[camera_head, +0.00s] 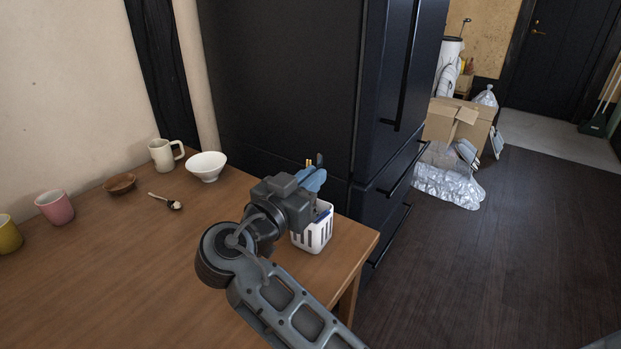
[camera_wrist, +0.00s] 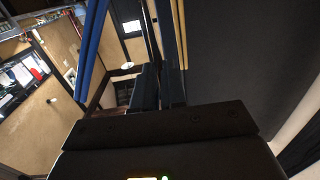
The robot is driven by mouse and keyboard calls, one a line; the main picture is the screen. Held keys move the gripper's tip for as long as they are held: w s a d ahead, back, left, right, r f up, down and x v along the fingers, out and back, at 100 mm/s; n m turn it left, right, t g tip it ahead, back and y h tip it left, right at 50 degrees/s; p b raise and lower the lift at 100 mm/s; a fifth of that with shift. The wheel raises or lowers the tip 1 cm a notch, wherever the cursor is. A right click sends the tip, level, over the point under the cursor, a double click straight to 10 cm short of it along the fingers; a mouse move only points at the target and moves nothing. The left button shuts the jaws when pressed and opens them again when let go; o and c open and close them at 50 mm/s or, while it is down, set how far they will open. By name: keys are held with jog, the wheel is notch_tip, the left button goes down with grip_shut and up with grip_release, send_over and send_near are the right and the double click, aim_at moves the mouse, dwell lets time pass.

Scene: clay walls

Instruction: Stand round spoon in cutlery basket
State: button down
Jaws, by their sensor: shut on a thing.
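The cutlery basket (camera_head: 312,236) is white and slotted, and stands upright near the table's right corner. My gripper (camera_head: 313,178) is just above it, shut on what I take to be the round spoon. Blue parts show at the jaws in the head view, and I cannot tell whether they are fingers or utensil. In the wrist view, long blue bars (camera_wrist: 92,50) run up at left, with dark bars and pale thin sticks (camera_wrist: 181,35) right of centre. The spoon's bowl and lower end cannot be made out.
On the table are a small spoon-like utensil (camera_head: 165,200), a white bowl (camera_head: 206,166), a cream mug (camera_head: 164,154), a brown dish (camera_head: 120,184), a pink cup (camera_head: 54,207) and a yellow cup (camera_head: 8,234). A dark fridge (camera_head: 290,90) stands behind the basket. The table's middle is clear.

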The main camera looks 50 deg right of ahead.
jog(key=c, duration=1.1)
grip_release()
jog(key=a, duration=0.7)
jog(key=shift+s+a+b, duration=0.3)
jog(key=shift+a, duration=0.1)
